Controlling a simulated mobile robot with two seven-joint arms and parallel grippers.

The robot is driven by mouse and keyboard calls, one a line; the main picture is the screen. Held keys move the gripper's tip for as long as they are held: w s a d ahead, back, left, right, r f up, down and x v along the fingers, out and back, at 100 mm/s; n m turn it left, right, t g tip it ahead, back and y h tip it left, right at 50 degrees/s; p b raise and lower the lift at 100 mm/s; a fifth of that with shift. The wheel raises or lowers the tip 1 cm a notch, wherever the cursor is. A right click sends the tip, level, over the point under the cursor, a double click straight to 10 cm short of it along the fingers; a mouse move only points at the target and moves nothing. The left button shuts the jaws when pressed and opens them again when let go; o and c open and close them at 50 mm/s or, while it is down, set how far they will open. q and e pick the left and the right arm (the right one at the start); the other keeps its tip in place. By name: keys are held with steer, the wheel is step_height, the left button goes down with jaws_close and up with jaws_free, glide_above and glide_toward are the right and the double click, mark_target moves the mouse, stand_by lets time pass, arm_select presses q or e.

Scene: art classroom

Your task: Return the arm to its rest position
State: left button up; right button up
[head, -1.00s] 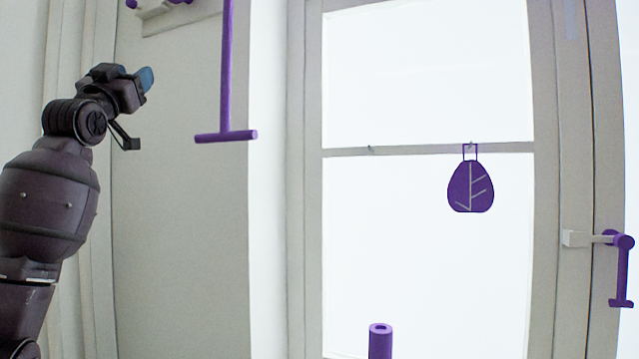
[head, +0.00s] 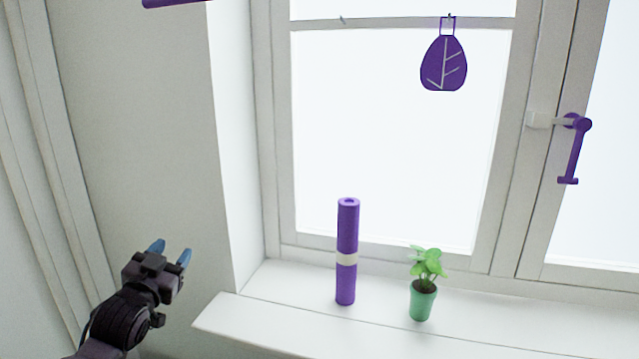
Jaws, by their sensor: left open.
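My left gripper (head: 171,250) is at the lower left of the head view, in front of the grey-white wall and left of the windowsill's end. Its two blue-tipped fingers are apart and point up, with nothing between them. Part of my left arm shows below it, at the bottom edge. My right gripper is not in view.
A white windowsill (head: 262,310) juts out right of my left gripper. A purple roll (head: 346,255) and a potted green plant (head: 423,298) stand on it. A purple leaf ornament (head: 444,63) hangs at the window. A purple window handle (head: 575,150) is at right.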

arm_select(q)
steer(key=s+d+f+n+g+y, duration=0.1)
steer(key=s+f+g, duration=0.3)
steer(key=s+f, duration=1.2)
steer(key=s+d+f+n+g+y, duration=0.1)
steer(key=s+f+n+g, duration=0.1)
steer(key=s+f, duration=1.4)
steer(key=shift+s+f+n+g, duration=0.25)
steer(key=shift+f+n+g, duration=0.25)
steer(key=shift+g, duration=0.4)
steer(key=shift+f, duration=0.1)
